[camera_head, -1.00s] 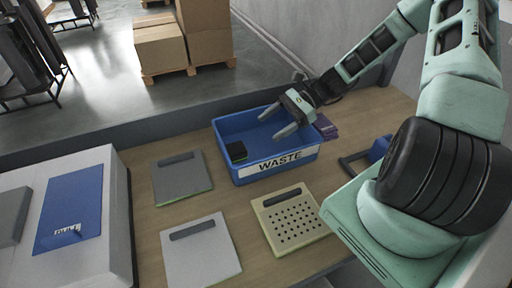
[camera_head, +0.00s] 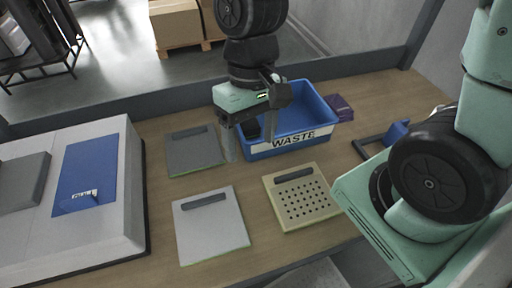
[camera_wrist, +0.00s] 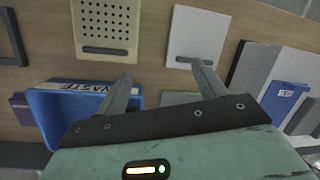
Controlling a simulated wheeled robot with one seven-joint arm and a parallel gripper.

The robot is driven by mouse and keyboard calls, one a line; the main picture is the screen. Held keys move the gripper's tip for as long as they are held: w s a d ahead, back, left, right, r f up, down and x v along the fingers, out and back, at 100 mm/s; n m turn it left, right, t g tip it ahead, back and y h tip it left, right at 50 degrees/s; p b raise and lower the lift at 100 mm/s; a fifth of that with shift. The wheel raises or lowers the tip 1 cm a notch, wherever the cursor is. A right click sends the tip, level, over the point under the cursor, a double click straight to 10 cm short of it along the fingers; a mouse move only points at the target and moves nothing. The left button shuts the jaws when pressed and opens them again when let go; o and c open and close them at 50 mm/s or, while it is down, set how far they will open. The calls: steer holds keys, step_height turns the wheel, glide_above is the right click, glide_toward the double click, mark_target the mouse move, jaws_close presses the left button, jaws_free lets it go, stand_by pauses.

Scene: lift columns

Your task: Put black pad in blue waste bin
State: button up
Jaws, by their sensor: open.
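The blue waste bin (camera_head: 312,103), labelled WASTE, stands on the table and also shows in the wrist view (camera_wrist: 50,97). A small black pad (camera_head: 253,130) shows at the bin's left end, partly hidden by my gripper. My gripper (camera_head: 250,148) is open and empty, pointing down at the bin's left end. In the head view one finger overlaps the outside of the left wall, and the other overlaps the bin. In the wrist view the gripper (camera_wrist: 160,72) has one finger across the bin's end and the other apart from it.
A dark grey pad (camera_head: 194,158), a light grey pad (camera_head: 212,232) and a cream perforated pad (camera_head: 306,204) lie on the table. A grey case with a blue panel (camera_head: 87,168) is at left. A purple box (camera_head: 340,106) and a blue-handled tool (camera_head: 396,131) lie at right.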

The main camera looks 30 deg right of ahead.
steer(key=s+a+r+n+t, duration=0.2)
steer(key=s+r+n, duration=0.1)
steer(key=s+n, duration=0.2)
steer(key=shift+s+a+r+n+h, duration=0.15)
steer(key=shift+s+r+n+h, duration=0.15)
steer(key=shift+s+n+h, duration=0.1)
